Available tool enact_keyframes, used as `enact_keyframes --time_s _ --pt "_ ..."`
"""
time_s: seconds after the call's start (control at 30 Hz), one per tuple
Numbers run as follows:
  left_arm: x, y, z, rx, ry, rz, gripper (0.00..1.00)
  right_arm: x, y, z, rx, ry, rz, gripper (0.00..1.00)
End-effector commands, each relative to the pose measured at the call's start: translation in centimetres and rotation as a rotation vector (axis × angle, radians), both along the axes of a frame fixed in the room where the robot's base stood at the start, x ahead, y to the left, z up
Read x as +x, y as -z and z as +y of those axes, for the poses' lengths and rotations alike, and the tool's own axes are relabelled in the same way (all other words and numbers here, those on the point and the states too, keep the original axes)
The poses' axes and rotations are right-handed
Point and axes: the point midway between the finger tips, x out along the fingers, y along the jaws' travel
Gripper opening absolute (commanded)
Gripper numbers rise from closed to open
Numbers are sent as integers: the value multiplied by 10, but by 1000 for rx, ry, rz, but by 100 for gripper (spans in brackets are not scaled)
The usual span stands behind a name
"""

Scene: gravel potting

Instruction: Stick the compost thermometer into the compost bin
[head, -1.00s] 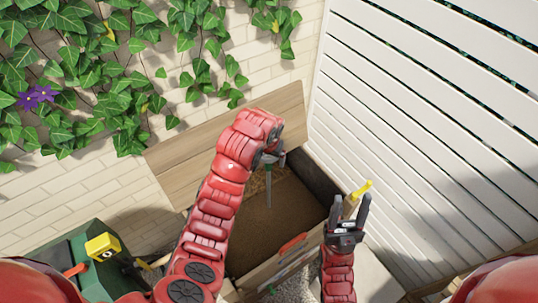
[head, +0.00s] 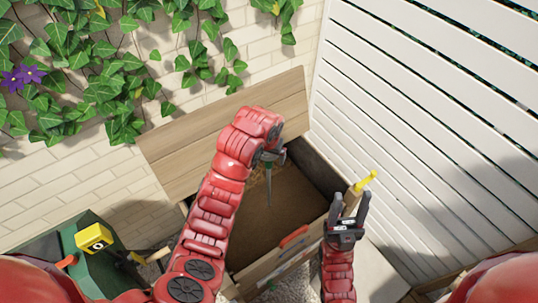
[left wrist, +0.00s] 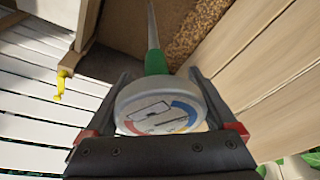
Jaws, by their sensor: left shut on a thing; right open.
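The compost thermometer (left wrist: 160,108) has a round white dial with coloured bands, a green neck and a thin metal probe. My left gripper (head: 271,157) is shut on its dial head. The left wrist view also shows this gripper (left wrist: 165,115) with a finger on each side of the dial. In the head view the probe (head: 269,190) points down inside the open compost bin (head: 282,262). I cannot tell whether its tip touches the brown compost (head: 255,222). My right gripper (head: 352,215) is open and empty at the bin's right front corner.
The wooden lid (head: 215,140) stands open behind the bin. A yellow-topped thing (head: 364,183) is just behind my right gripper. An orange handle (head: 293,236) is on the bin's front. A green box (head: 95,262) with a yellow item is at left. A white slatted fence (head: 420,120) bounds the right.

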Motion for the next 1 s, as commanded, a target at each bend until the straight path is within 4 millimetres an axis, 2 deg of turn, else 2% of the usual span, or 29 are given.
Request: enact_keyframes --time_s 0.03,0.5,1.0 --pt "0 6 0 0 0 -1 27 0 7 0 0 0 0 53" --pt "0 33 0 1 0 1 27 0 18 0 0 0 0 53" --pt "0 63 0 2 0 2 27 0 23 0 0 0 0 53"
